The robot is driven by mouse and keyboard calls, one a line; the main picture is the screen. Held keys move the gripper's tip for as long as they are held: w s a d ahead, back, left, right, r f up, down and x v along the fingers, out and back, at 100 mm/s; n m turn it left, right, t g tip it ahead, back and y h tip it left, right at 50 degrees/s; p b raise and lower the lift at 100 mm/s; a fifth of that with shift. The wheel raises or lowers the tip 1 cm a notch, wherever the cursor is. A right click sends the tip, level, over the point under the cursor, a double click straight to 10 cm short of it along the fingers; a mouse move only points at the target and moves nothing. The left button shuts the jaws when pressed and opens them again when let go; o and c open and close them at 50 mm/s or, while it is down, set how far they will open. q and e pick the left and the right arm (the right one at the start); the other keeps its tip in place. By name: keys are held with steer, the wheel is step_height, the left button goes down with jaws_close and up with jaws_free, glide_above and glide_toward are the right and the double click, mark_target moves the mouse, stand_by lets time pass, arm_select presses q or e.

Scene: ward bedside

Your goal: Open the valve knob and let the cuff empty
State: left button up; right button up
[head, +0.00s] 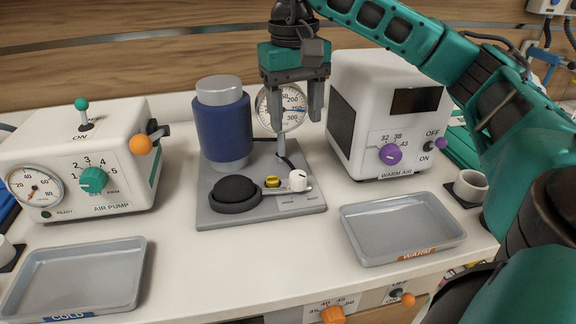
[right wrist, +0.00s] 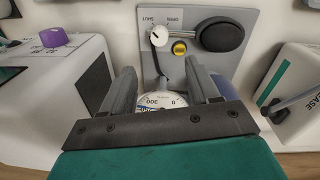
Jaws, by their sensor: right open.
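The white valve knob (head: 298,179) sits on the grey base plate (head: 225,216), beside a yellow button (head: 272,181) and a black bulb (head: 236,190). In the right wrist view the knob (right wrist: 158,37) lies by the SHUT and OPEN marks; its exact setting is unclear. The blue cuff (head: 224,130) wraps a grey cylinder. The round gauge (head: 283,107) stands behind the knob, its blue needle pointing right in the head view. My right gripper (head: 297,112) is open and empty, pointing down above the knob, in front of the gauge. My left gripper is out of view.
The air pump box (head: 75,160) stands left and the warm air box (head: 388,110) right. The cold tray (head: 75,278) and warm tray (head: 400,225) lie in front. A small cup (head: 470,185) sits at right. Counter between the trays is clear.

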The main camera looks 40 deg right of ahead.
steer(key=b, duration=0.3)
glide_above(298, 174)
steer(key=f, duration=0.4)
steer(key=shift+a+f, duration=0.25)
steer(key=shift+f, duration=0.05)
step_height(298, 174, down, 6)
steer(key=b, duration=0.3)
steer(key=shift+d+f, duration=0.1)
steer(key=shift+f, duration=0.25)
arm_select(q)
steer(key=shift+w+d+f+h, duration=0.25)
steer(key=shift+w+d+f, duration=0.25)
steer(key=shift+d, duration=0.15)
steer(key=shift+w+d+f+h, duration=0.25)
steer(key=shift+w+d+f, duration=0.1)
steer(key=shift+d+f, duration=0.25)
arm_select(e)
steer(key=shift+f, duration=0.65)
steer(key=shift+c, duration=0.2)
steer(key=c, duration=1)
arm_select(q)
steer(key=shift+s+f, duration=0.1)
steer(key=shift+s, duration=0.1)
